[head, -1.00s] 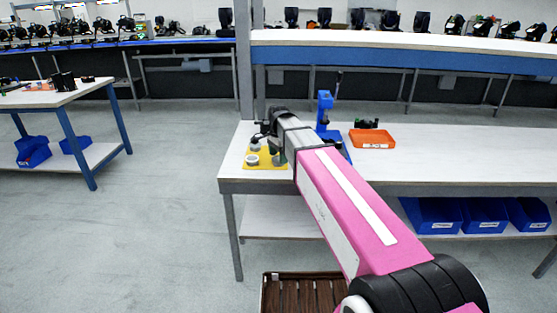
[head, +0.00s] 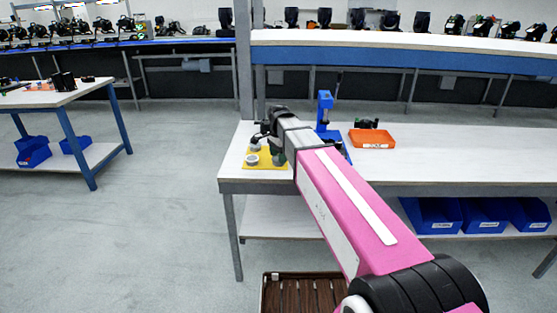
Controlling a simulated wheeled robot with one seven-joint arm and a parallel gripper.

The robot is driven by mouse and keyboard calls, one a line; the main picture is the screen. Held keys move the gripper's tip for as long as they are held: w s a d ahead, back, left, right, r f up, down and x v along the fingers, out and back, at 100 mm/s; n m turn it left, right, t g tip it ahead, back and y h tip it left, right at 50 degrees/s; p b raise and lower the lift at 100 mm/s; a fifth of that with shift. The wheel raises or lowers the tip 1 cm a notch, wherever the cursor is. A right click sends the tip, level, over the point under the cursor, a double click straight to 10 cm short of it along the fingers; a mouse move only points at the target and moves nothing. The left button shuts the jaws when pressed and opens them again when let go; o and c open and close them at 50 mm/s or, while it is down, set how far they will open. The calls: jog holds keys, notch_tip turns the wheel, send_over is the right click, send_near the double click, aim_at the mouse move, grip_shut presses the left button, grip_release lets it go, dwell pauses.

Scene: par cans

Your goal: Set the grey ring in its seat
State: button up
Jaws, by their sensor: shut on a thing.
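My gripper (head: 263,141) is over the yellow board (head: 270,166) at the left end of the white workbench, pointing down. It is shut on a small pale grey round piece (head: 255,148), which looks like the grey ring. Another round grey-white piece (head: 251,160) stands on the board, nearer the front edge. It may be the seat, but it is too small to tell. A dark green object (head: 278,157) stands on the board, just right of the gripper. My arm hides the board's right part, and the fingertips are too small to make out clearly.
An orange tray (head: 372,139) with a dark part at its back and a blue upright stand (head: 324,110) are right of my arm on the workbench (head: 450,160). The bench's right side is clear. A brown slatted crate (head: 305,293) is on the floor in front.

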jog(key=shift+r, duration=0.2)
jog(key=shift+r, duration=2.8)
jog(key=shift+d, duration=0.1)
